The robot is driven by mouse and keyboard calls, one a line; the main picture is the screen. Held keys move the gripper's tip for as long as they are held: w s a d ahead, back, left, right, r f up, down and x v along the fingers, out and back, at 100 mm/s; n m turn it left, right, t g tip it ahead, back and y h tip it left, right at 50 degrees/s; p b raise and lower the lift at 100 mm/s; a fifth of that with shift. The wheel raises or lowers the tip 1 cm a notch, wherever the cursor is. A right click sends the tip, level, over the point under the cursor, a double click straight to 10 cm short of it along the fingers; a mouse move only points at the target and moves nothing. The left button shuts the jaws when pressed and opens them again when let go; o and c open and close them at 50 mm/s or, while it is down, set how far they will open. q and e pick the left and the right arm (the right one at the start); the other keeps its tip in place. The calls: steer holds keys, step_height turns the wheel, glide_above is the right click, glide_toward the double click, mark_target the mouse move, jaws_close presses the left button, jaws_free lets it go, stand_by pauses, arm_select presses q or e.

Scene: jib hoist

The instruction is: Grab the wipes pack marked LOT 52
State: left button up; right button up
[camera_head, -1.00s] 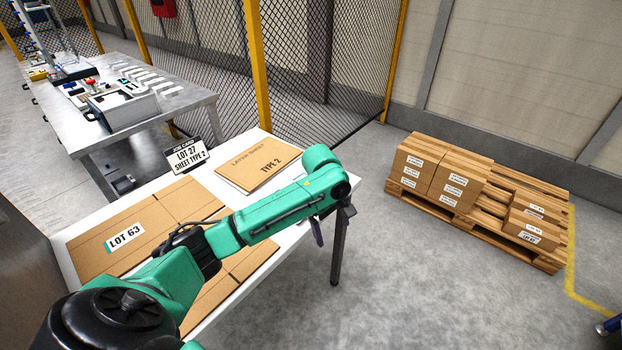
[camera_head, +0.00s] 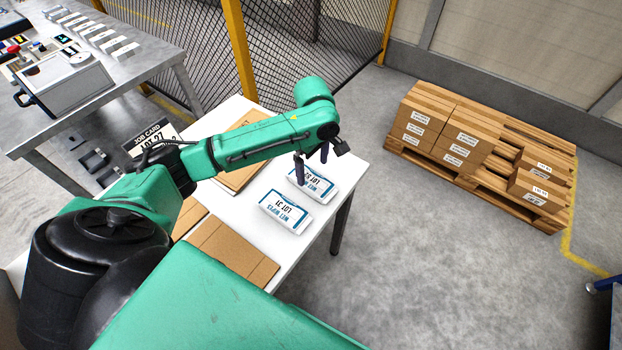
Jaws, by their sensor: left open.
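Two white wipes packs with blue trim lie on the white table (camera_head: 340,167), near its right edge. The nearer wipes pack (camera_head: 286,211) reads LOT 31. The farther wipes pack (camera_head: 318,187) lies just behind it; its lot number is partly covered by a gripper finger and I cannot read it in full. My left gripper (camera_head: 312,168) is open and points down at the farther pack, its dark fingers apart over the pack's far side. I cannot tell whether they touch it. My right gripper is out of view.
Cardboard sheets (camera_head: 235,248) lie on the table beside the packs. A job card (camera_head: 150,138) stands behind my left arm. A pallet with cartons (camera_head: 465,145) stands on the floor at right. A mesh fence (camera_head: 290,50) runs behind the table.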

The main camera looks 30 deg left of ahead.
mark_target(311, 179)
arm_select(q)
steer(key=f, duration=0.4)
steer(key=a+f+p, duration=0.1)
steer(key=f, duration=0.2)
steer(key=shift+w, duration=0.4)
steer(key=shift+f, duration=0.1)
steer(key=shift+c, duration=1.2)
steer(key=c, duration=1)
steer(key=shift+c, duration=0.2)
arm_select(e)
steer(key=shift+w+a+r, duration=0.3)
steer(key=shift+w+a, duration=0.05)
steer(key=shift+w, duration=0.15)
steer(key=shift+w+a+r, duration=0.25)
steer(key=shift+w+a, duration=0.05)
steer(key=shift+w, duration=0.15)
